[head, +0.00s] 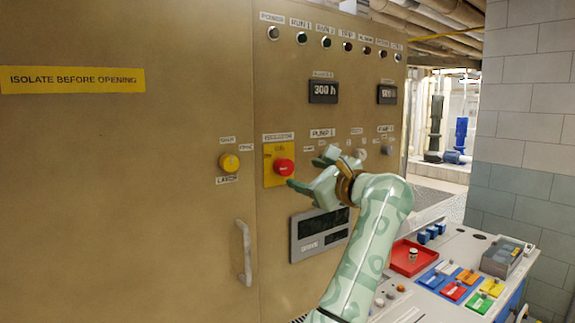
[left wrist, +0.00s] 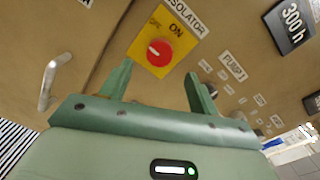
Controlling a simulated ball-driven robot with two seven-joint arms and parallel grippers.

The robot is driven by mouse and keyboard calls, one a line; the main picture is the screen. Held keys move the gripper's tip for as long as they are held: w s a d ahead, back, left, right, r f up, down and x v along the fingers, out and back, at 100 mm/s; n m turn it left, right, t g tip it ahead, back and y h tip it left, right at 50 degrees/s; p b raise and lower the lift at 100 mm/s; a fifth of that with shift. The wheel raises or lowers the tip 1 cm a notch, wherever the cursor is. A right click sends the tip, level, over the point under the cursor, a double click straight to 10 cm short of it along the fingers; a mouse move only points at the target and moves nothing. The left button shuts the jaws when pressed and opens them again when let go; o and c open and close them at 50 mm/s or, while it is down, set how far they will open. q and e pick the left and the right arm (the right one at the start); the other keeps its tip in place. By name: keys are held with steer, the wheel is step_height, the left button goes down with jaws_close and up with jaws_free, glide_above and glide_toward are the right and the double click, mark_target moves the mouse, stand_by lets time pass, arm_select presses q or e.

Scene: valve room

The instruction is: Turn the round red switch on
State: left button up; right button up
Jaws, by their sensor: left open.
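The round red switch (head: 284,168) sits on a yellow isolator plate (head: 270,179) on the tan cabinet front. In the left wrist view the red switch (left wrist: 158,52) has a small white mark on its upper-left side. The word ON is on the yellow plate (left wrist: 146,62) above it. My left gripper (head: 309,168) is open and empty, just right of the switch in the head view. In the left wrist view my left gripper (left wrist: 157,70) has its two fingers spread, with the switch beyond and between the tips. No contact shows. My right gripper is not in view.
A grey display panel (head: 320,235) is under my gripper. A bench with a red tray (head: 411,257) and coloured blocks stands at lower right.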

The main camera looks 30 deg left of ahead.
mark_target(287, 168)
arm_select(q)
steer(key=x, duration=0.5)
steer(key=shift+w+a+p, duration=0.1)
steer(key=shift+a+p, duration=0.25)
steer(key=shift+p, duration=0.05)
steer(key=shift+x, duration=1)
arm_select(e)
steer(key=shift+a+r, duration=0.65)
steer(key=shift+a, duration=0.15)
arm_select(q)
steer(key=shift+d, duration=0.1)
steer(key=shift+c, duration=0.3)
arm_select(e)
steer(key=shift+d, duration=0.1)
arm_select(q)
steer(key=c, duration=0.9)
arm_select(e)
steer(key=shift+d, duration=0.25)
